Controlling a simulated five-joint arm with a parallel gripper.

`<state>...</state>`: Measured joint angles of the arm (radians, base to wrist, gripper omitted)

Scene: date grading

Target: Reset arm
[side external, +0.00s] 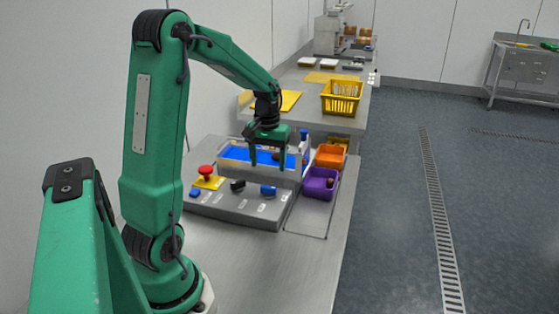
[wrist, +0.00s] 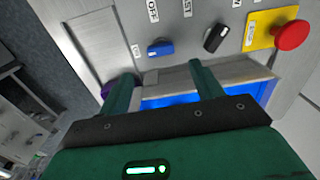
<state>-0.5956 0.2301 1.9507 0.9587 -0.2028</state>
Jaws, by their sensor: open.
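My gripper (side external: 268,165) hangs fingers-down in the side external view, in front of the blue-floored tray (side external: 236,153). Its two green fingers are apart with nothing visible between them. In the wrist view my gripper (wrist: 158,74) also shows spread fingers, with the grey control panel (wrist: 185,18) beyond them. The panel carries a red push button on a yellow plate (wrist: 258,28), a black knob (wrist: 215,38) and a blue knob (wrist: 160,48). Part of the blue tray floor (wrist: 170,99) shows between and beside the fingers.
An orange bin (side external: 330,148) and a purple bin (side external: 312,189) stand right of the tray; a dark brown item (side external: 330,183) lies in the purple one. A yellow crate (side external: 330,104) stands on the bench behind. The table's front right is bare.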

